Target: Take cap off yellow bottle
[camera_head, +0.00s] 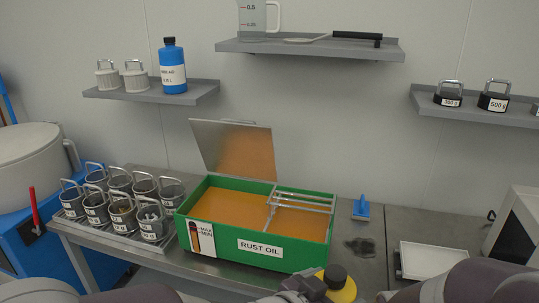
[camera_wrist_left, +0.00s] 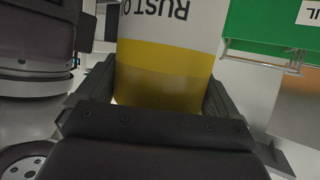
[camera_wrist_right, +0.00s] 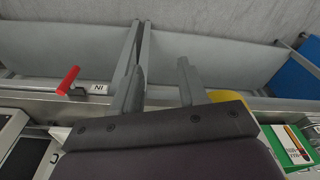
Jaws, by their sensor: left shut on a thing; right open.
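The yellow bottle (camera_head: 342,294) is at the bottom edge of the head view, with its black cap (camera_head: 336,277) on top. My left gripper (camera_head: 305,287) is beside it. In the left wrist view the bottle (camera_wrist_left: 165,85) fills the space between the fingers, with a white label reading RUST O, and the left gripper (camera_wrist_left: 150,105) is shut on it. In the right wrist view my right gripper (camera_wrist_right: 158,88) is open with nothing between its fingers. A bit of yellow, likely the bottle (camera_wrist_right: 228,97), shows just right of the right gripper. The cap is not clear there.
A green RUST OIL tub (camera_head: 320,240) with a raised lid (camera_head: 208,145) stands on the metal table (camera_head: 365,275). A rack of several labelled cups (camera_head: 150,225) is to its left. A blue scraper (camera_head: 361,207) and a white tray (camera_head: 425,260) lie right. A red handle (camera_wrist_right: 68,80) shows too.

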